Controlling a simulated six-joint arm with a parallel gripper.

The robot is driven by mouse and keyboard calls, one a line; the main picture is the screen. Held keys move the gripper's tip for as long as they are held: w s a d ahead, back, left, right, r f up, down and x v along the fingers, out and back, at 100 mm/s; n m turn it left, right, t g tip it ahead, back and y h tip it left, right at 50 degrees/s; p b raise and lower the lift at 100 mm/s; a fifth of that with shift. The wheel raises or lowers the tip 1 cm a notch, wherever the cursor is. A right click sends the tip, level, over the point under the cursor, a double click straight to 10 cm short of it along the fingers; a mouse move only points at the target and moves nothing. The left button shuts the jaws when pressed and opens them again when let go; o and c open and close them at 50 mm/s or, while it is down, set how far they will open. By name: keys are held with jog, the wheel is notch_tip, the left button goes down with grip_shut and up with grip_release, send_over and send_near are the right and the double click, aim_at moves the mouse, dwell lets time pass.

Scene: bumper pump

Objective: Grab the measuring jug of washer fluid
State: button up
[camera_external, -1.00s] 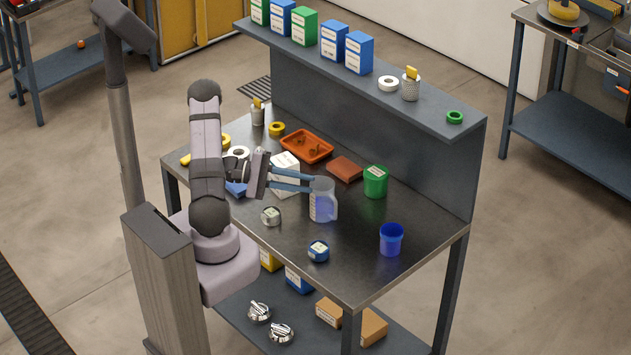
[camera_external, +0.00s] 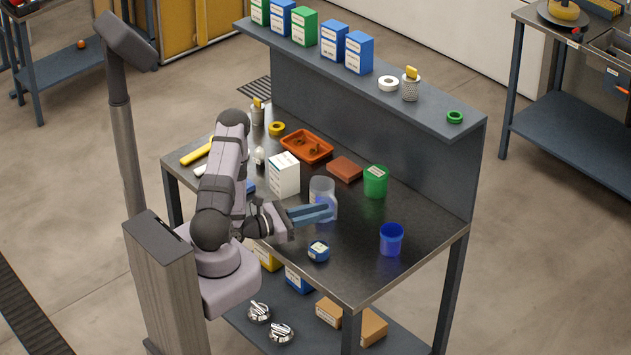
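The measuring jug (camera_external: 322,187) is clear, with bluish fluid low inside, and stands upright on the dark workbench (camera_external: 345,262). My gripper (camera_external: 331,211) is at the jug's near side, its blue fingers pointing right across the lower part of the jug. The fingers hide the jug's lower front and most of its handle. The two fingers overlap in this view, so I cannot tell how far apart they are or whether they touch the jug.
A white box (camera_external: 284,174) stands left of the jug. A blue-lidded tin (camera_external: 318,251) is in front, a blue cup (camera_external: 391,239) to the right, and a green tub (camera_external: 375,182) behind right. An orange tray (camera_external: 306,146) and brown block (camera_external: 345,169) lie behind.

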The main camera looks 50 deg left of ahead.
aim_at(336, 218)
jog(key=shift+p+x, duration=0.6)
jog(key=shift+x, duration=0.85)
jog(key=shift+p+x, duration=0.35)
jog(key=shift+x, duration=0.7)
grip_shut()
